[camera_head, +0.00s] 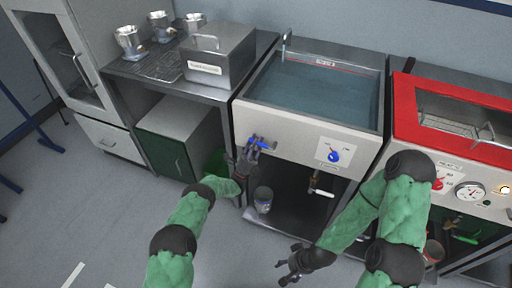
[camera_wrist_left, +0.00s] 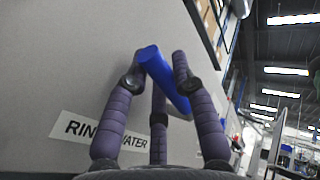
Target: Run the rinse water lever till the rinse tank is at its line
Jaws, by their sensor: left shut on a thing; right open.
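The rinse tank (camera_head: 243,106) is a grey-fronted steel basin in the middle of the head view, with bluish water (camera_head: 315,88) in it. A red line with a small label (camera_head: 325,63) runs along its back wall, close to the water's far edge; I cannot tell the exact gap. The blue rinse water lever (camera_head: 265,144) is on the tank's front at left. My left gripper (camera_head: 252,151) is shut on this lever, which lies tilted between the fingers in the left wrist view (camera_wrist_left: 163,78). My right gripper (camera_head: 284,268) is open and empty, low over the floor.
A RINSE WATER label (camera_wrist_left: 85,130) is beside the lever. A blue knob (camera_head: 334,156) sits farther right on the front. A spout (camera_head: 286,42) stands at the tank's back edge. A red-framed machine (camera_head: 405,105) is at right, a bench with a steel box (camera_head: 218,62) at left.

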